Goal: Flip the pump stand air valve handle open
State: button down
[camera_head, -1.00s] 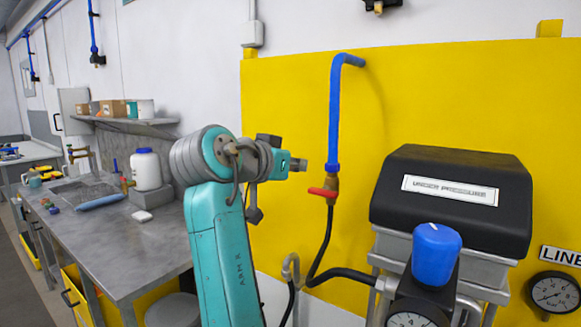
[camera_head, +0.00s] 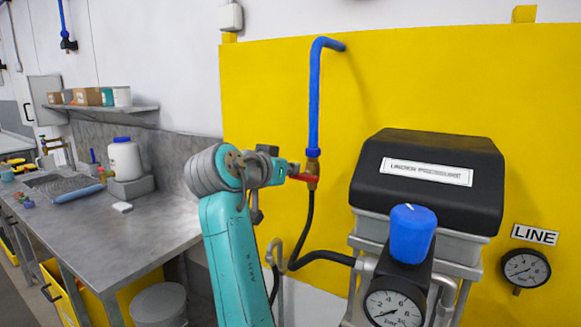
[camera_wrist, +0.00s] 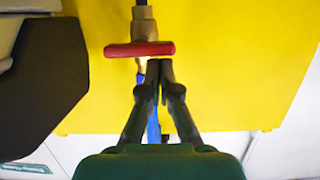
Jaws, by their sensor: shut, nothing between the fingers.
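The red valve handle (camera_head: 303,178) sits on a brass valve (camera_head: 313,166) at the lower end of the blue pipe (camera_head: 314,100), and it points left, crosswise to the pipe. In the wrist view the handle (camera_wrist: 140,49) lies level across the brass body (camera_wrist: 144,25). My gripper (camera_head: 290,168) is at the handle's left end in the head view. In the wrist view my gripper (camera_wrist: 159,70) is shut and empty, its fingertips right at the handle's edge near its right part. I cannot tell whether they touch it.
A black-topped pump stand (camera_head: 428,178) with a blue knob (camera_head: 411,233) and a gauge (camera_head: 393,309) stands right of the valve. A black hose (camera_head: 310,228) hangs below the valve. A grey workbench (camera_head: 110,238) is at left. The yellow panel (camera_head: 270,110) is behind.

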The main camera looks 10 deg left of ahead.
jog(key=shift+a+f+n, duration=0.2)
jog(key=shift+n, duration=0.5)
jog(key=n+h, duration=0.1)
jog(key=n, duration=0.1)
jog(key=f+n+h, duration=0.1)
jog(key=n, duration=0.1)
jog(key=a+f+n, duration=0.1)
jog(key=shift+w+n+h, duration=0.25)
jog(key=shift+n+h, duration=0.15)
jog(key=n, duration=0.2)
jog(key=f+n+h, duration=0.1)
jog(key=n, duration=0.1)
jog(key=f+n+h, duration=0.1)
jog(key=n, duration=0.2)
jog(key=shift+s+d+f+t, duration=0.1)
jog(key=shift+s+d+t, duration=0.05)
jog(key=shift+d+t, duration=0.2)
jog(key=shift+d+f, duration=0.1)
dwell(0.3)
dwell(0.4)
